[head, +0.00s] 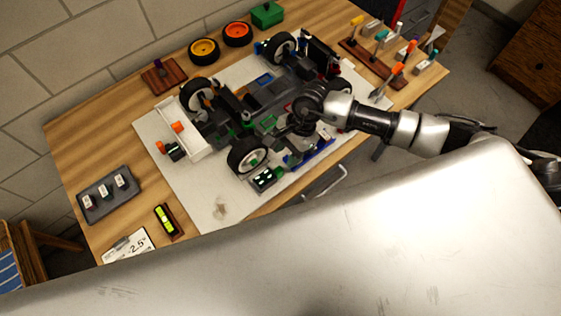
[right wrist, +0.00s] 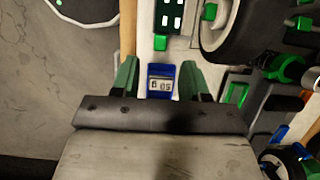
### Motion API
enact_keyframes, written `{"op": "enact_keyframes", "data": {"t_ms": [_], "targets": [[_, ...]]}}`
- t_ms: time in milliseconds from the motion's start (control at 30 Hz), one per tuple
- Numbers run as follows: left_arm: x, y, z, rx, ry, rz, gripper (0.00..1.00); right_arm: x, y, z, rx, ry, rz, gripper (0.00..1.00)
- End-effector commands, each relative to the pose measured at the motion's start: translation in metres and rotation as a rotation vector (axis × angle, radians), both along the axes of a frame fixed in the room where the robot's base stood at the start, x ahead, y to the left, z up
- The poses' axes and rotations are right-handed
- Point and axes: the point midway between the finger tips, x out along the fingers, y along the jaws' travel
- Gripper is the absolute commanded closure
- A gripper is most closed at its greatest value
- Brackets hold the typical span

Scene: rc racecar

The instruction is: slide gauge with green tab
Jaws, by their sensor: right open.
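A dark block (head: 266,179) with green and white squares lies on the white sheet beside the car's near front wheel. It also shows at the top of the right wrist view (right wrist: 170,14), with a small green tab (right wrist: 160,42) just below it. A blue piece with a small digit display (right wrist: 160,82) lies between the fingers in that view. I cannot tell if block, tab and display form one gauge. My right gripper (right wrist: 159,64) is open, its green fingers on either side of the blue piece, contact unclear. In the head view, its fingertips are hidden.
The racecar (head: 270,95) stands on a white sheet (head: 215,185) on the wooden table. A tool rack (head: 360,55), loose wheels (head: 204,51), a green box (head: 267,14), a dark tray (head: 108,195) and a level (head: 166,219) surround it. The sheet's near-left part is clear.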

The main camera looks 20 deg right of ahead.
Motion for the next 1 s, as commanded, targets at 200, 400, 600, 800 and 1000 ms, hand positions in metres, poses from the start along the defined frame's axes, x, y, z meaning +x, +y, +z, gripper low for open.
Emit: {"op": "enact_keyframes", "data": {"t_ms": [200, 400, 600, 800, 1000], "targets": [[0.0, 0.0, 0.008, 0.0, -0.001, 0.0, 0.51, -0.005, 0.014, -0.033, 0.003, 0.003, -0.002, 0.55], [0.001, 0.0, 0.01, 0.0, -0.001, 0.0, 0.51, -0.007, 0.019, -0.048, 0.003, 0.001, -0.001, 0.55], [0.001, 0.0, 0.01, 0.0, -0.001, 0.0, 0.51, -0.007, 0.02, -0.05, 0.002, -0.001, -0.002, 0.55], [0.001, 0.0, 0.01, 0.0, -0.001, 0.0, 0.51, -0.007, 0.02, -0.049, 0.003, 0.001, -0.002, 0.72], [0.001, 0.0, 0.01, 0.0, -0.001, 0.0, 0.51, -0.007, 0.02, -0.049, 0.003, 0.0, -0.003, 1.0]]}}
